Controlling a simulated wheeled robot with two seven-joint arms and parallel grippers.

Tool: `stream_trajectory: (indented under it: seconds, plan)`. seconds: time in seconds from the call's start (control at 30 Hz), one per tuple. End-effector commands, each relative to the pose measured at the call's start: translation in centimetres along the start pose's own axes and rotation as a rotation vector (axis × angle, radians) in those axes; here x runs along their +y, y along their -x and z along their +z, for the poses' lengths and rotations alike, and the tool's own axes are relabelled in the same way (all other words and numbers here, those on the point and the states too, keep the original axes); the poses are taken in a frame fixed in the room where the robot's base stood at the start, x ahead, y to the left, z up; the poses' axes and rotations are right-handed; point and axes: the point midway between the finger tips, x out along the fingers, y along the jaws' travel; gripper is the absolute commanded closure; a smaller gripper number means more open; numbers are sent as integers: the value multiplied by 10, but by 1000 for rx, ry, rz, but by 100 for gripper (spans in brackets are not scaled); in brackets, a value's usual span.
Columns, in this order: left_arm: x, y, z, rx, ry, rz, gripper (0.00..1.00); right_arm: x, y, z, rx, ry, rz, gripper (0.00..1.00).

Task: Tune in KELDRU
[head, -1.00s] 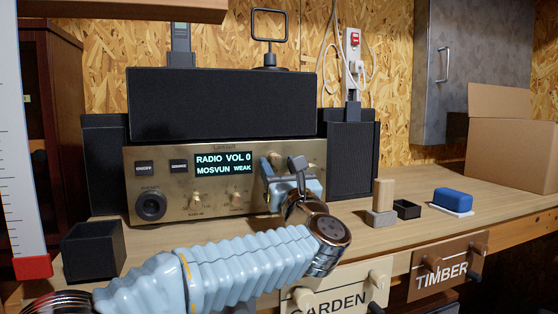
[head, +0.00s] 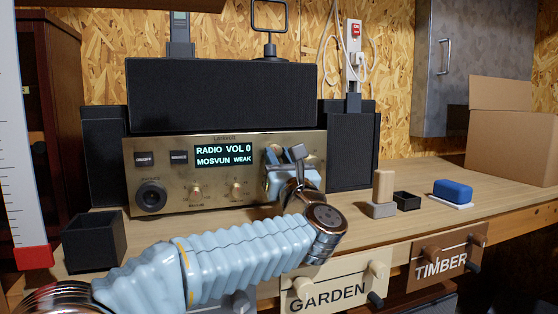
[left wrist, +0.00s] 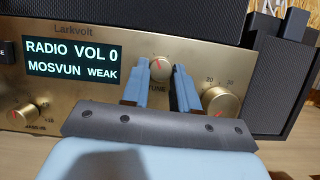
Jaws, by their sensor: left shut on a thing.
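The radio (head: 225,141) is a brass-fronted set on the bench. Its lit display (head: 223,155) reads RADIO, VOL 0, MOSVUN, WEAK, and shows larger in the left wrist view (left wrist: 70,62). The round tuning knob (left wrist: 160,68), with a red pointer mark and a partly covered label below, sits right of the display. My left gripper (left wrist: 160,84) has its two blue fingers on either side of this knob and is shut on it. In the head view the gripper (head: 286,158) hides the knob. My right gripper is not in view.
Another knob (left wrist: 221,101) with a number scale is close right of the gripper. A black speaker (head: 350,150) stands right of the radio. A black open box (head: 93,243) is at front left.

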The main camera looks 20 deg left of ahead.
Motion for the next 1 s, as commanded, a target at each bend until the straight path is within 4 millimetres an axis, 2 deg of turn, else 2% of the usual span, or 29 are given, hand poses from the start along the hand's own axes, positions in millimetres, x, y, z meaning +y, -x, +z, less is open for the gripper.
stream_trajectory:
  seconds: [0.17, 0.47, 0.67, 1.0]
  plan:
    - [2, 1, -3, -1, -76, -31, 100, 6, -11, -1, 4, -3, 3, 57]
    - [5, 0, -1, -1, -312, -129, 100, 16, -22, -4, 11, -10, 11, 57]
    - [6, -1, 3, 0, -489, -203, 100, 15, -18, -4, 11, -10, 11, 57]
    - [8, -3, 6, 1, -753, -313, 100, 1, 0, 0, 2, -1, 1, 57]
